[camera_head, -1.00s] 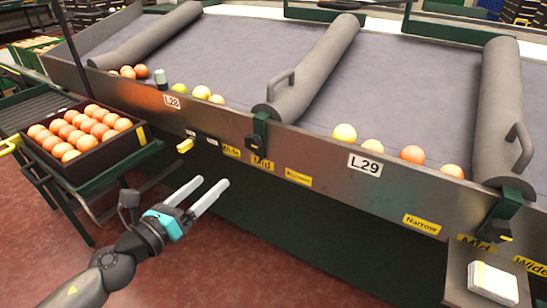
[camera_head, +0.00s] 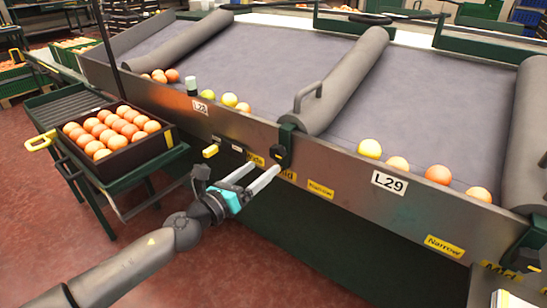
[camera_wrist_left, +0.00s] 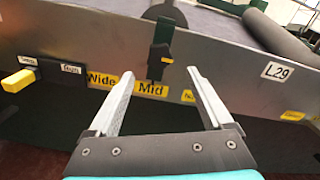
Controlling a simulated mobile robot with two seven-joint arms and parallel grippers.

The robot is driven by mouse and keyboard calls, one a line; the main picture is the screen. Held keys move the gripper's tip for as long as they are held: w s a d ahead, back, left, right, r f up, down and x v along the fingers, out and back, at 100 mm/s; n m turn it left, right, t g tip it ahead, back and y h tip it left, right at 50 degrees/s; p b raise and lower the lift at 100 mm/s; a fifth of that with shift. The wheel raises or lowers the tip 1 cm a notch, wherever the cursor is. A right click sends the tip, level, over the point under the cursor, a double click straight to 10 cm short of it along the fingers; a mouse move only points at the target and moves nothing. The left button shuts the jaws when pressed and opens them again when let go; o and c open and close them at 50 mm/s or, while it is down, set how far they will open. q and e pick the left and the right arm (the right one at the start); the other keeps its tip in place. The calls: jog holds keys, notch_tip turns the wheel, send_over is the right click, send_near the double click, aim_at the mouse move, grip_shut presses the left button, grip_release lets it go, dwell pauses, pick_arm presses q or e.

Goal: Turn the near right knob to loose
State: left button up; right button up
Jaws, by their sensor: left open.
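A black knob (camera_head: 282,157) sits on the green bracket at the front end of the middle grey roller. In the left wrist view this knob (camera_wrist_left: 158,62) is upright above the yellow "Mid" label (camera_wrist_left: 152,89), with "Wide" to its left. A similar black knob (camera_head: 527,262) is at the right roller's end. A yellow knob (camera_head: 210,151) is further left, beside two small labels I cannot read; it also shows in the wrist view (camera_wrist_left: 17,80). My left gripper (camera_head: 264,166) is open and empty, its fingers pointing at the middle knob, apparently short of it. My right gripper is not in view.
The metal front wall (camera_head: 330,165) of the sloping belt runs across, with several fruits resting behind it. A dark crate of oranges (camera_head: 120,158) stands on a green stand at left. Red floor is open in front.

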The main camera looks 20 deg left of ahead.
aim_at(275, 157)
pick_arm(q)
jog(key=x, duration=0.4)
jog(key=shift+w, duration=0.1)
jog(key=shift+w+d, duration=0.15)
jog(key=shift+w, duration=0.2)
jog(key=shift+w+d, duration=0.2)
jog(key=shift+w, duration=0.35)
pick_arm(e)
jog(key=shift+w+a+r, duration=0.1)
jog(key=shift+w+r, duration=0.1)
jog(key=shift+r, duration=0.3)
pick_arm(q)
grip_shut()
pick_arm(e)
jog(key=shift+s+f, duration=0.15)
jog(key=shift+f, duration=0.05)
